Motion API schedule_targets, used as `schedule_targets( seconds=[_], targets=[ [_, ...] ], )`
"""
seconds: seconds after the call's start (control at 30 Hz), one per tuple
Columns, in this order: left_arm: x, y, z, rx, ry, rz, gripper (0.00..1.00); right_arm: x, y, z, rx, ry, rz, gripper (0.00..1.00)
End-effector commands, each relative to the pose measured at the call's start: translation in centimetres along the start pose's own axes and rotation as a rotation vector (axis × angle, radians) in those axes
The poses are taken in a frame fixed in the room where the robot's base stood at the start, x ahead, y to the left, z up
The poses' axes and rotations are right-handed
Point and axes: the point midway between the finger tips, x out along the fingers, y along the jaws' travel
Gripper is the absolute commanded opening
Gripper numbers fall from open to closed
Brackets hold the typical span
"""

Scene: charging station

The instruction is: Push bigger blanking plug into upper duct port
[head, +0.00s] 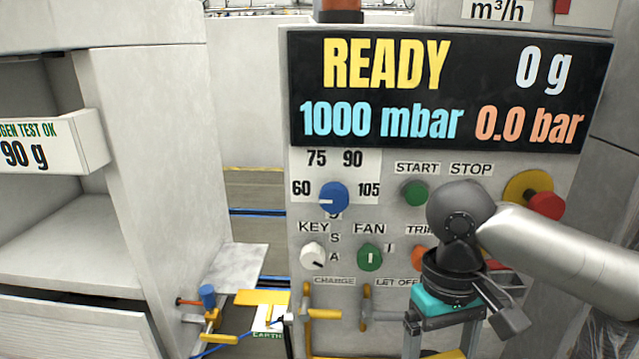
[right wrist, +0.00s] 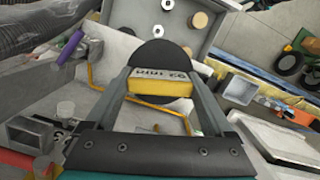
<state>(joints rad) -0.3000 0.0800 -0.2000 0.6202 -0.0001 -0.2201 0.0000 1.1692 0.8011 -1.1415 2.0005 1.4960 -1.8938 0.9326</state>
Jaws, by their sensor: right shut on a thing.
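My right gripper (head: 442,346) points down in front of the control panel in the head view, its fingertips at or below the bottom edge. In the right wrist view the right gripper (right wrist: 160,90) is shut on the yellow grip block of a blanking plug (right wrist: 158,54), a black disc beyond the fingers. The block has a printed label, upside down, that seems to read 92 mm. The plug hangs clear of the gripper's palm. I cannot make out the upper duct port in either view. My left gripper is not in view.
The control panel (head: 390,190) with knobs and a display stands close behind my right arm. Yellow pipework (head: 325,314) and a blue-handled valve (head: 207,296) are low.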

Motion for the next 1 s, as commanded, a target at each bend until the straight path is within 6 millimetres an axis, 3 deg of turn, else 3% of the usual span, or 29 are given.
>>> schedule_targets(
  seconds=[0.23,0.57,0.77,1.0],
  targets=[
    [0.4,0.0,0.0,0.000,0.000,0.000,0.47,-0.3,-0.1,0.5,0.175,0.002,-0.027,0.00],
    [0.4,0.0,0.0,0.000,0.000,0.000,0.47,-0.1,-0.2,0.5,0.218,0.000,-0.034,0.00],
    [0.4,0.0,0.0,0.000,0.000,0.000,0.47,2.9,-0.4,0.4,0.217,-0.006,-0.038,0.00],
    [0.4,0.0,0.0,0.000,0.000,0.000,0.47,8.5,-0.7,0.7,0.217,-0.006,-0.043,0.00]
  ],
)
